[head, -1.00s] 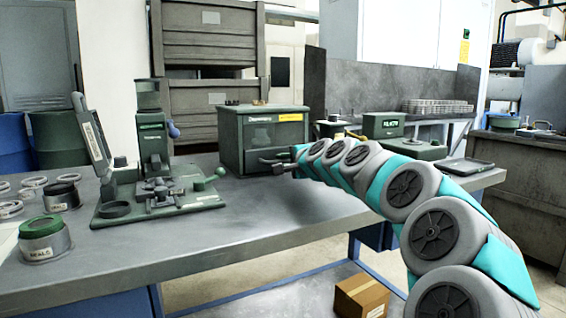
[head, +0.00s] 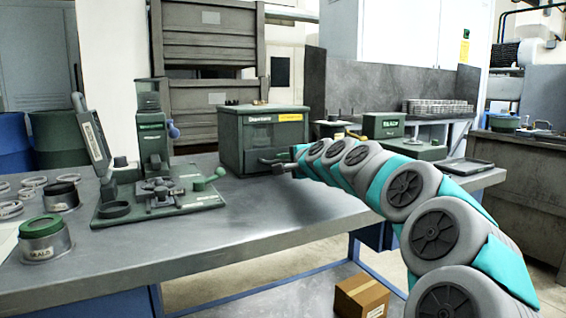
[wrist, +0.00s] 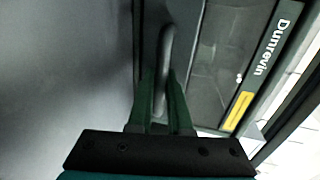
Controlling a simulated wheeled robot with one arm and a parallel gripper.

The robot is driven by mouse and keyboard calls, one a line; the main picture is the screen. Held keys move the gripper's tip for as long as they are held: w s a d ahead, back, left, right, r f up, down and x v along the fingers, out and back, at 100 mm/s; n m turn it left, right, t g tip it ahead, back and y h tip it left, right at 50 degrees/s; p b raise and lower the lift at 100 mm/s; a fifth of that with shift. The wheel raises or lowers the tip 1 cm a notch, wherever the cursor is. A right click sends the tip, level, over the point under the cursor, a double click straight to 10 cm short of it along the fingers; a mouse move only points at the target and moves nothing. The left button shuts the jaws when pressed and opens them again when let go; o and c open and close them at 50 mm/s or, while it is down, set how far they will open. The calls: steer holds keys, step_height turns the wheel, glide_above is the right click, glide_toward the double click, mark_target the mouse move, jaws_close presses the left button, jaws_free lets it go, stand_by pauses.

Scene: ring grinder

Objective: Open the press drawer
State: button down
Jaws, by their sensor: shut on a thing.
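The press is a dark green box (head: 263,140) with a windowed front, a name label and a yellow sticker. It stands on the grey bench in the head view. Its windowed front (wrist: 226,65) also shows at right in the wrist view, turned sideways. A grey bar handle (wrist: 166,45) runs along the drawer front. My gripper (wrist: 161,92) has its two green fingers on either side of this handle and is shut on it. In the head view my gripper (head: 275,162) is at the low front of the box. No clear gap shows at the drawer.
A green fixture with a column and small levers (head: 155,190) stands on the bench to the left. Rings and a lidded tin (head: 45,240) lie farther left. A green unit (head: 384,125) and a flat tray (head: 466,165) are at right. The bench front (head: 270,215) is clear.

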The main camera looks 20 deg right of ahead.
steer(key=shift+s, duration=0.15)
steer(key=f+v, duration=0.1)
steer(key=v, duration=0.4)
steer(key=f+b+v, duration=0.1)
steer(key=v, duration=0.4)
steer(key=f+b+v, duration=0.1)
steer(key=v, duration=0.4)
steer(key=shift+s, duration=0.5)
steer(key=c, duration=1.1)
jaws_free()
steer(key=shift+c, duration=0.2)
steer(key=shift+s, duration=0.1)
steer(key=v, duration=0.7)
steer(key=shift+s+b, duration=0.3)
steer(key=shift+s, duration=0.05)
